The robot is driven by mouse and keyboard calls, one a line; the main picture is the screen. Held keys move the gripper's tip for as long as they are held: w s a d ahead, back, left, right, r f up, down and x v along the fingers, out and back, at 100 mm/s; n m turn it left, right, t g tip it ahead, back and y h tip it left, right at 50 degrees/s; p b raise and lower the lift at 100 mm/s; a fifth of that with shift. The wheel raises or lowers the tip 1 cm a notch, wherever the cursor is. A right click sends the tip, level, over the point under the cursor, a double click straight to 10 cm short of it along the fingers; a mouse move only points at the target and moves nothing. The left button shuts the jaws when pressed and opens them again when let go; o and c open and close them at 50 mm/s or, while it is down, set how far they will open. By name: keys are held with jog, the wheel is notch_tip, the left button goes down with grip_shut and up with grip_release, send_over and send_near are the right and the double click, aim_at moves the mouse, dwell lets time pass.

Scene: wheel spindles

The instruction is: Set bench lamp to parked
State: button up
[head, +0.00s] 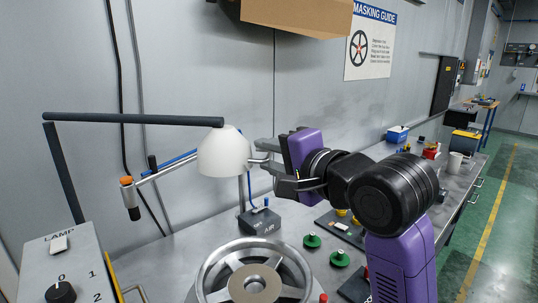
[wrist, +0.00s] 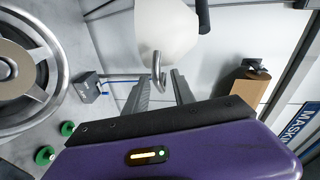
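The bench lamp has a white shade (head: 224,153) hanging from a dark jointed arm (head: 130,119), which rises from a grey box (head: 95,262) labelled LAMP. The box has a small switch and a black dial marked 0, 1, 2. My gripper (head: 262,153) is just right of the shade. Contact with the handle cannot be seen.
A wheel (head: 253,280) lies on the bench below. An air tool (head: 160,175) on a stand is behind the shade, beside the AIR box (head: 260,222). A brown box (head: 295,15) hangs above.

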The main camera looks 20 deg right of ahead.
jog(key=shift+c, duration=0.4)
grip_shut()
jog(key=shift+f, duration=0.25)
dwell(0.7)
